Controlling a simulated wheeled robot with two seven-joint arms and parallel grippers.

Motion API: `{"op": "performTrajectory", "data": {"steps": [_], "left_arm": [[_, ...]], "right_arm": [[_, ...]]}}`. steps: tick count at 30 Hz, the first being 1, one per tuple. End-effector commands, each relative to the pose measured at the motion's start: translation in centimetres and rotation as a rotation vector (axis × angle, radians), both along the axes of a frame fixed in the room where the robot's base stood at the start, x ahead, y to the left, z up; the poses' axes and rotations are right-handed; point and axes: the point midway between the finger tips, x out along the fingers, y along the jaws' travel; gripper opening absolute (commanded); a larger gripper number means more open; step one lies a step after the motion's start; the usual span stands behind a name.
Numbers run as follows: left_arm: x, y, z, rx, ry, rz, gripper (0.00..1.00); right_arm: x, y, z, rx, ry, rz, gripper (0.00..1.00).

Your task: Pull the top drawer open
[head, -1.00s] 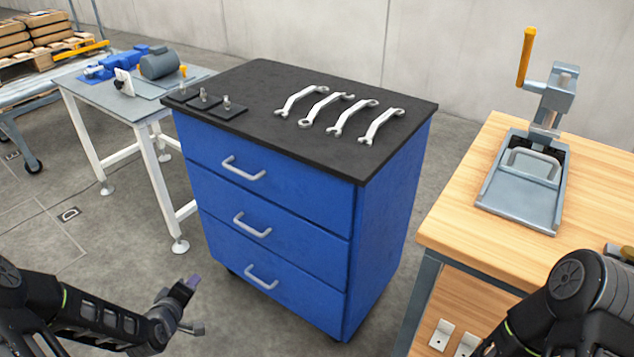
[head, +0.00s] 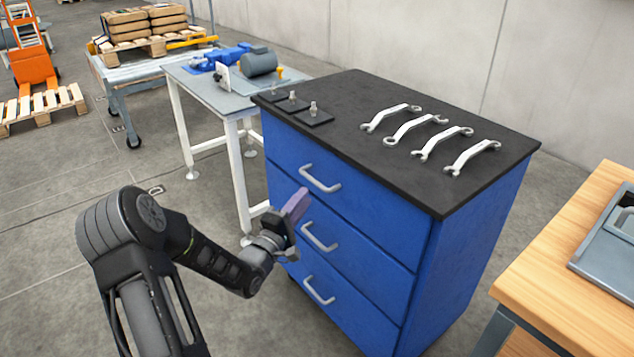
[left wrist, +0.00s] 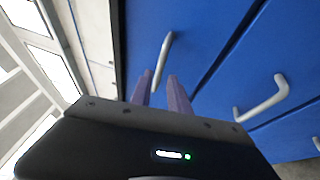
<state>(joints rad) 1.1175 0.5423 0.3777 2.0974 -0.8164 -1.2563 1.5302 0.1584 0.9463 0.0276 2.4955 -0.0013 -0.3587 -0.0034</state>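The blue cabinet's top drawer (head: 360,199) is shut, with a pale bar handle (head: 319,180) on its front. My left gripper (head: 297,203) is in front of the cabinet, just left of and below that handle in the head view. In the left wrist view my two purple fingers (left wrist: 160,82) are apart with nothing held. The top handle (left wrist: 164,52) shows beyond the fingertips, its near end lined up with the gap between them. I cannot tell the exact distance left. My right gripper is out of view.
Middle (head: 319,237) and bottom (head: 318,291) drawer handles lie below. Several wrenches (head: 472,143) and small black-based pieces (head: 314,117) sit on the dark cabinet top (head: 366,92). A wooden bench (head: 560,262) stands right; a grey table (head: 212,93) stands behind left.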

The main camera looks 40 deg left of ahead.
Motion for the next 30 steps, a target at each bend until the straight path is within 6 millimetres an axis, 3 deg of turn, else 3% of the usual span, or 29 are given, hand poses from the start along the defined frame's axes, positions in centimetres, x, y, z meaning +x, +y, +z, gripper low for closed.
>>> {"op": "performTrajectory", "data": {"steps": [16,26,30], "left_arm": [[6.9,0.7,1.2,0.001,-0.001,-0.001,0.22],[7.4,0.8,1.2,0.0,0.001,0.0,0.22],[7.4,0.8,1.3,0.001,0.001,0.0,0.12]], "right_arm": [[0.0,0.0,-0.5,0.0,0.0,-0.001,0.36],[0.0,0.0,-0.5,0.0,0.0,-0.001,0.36],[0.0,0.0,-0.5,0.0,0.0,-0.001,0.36]]}}
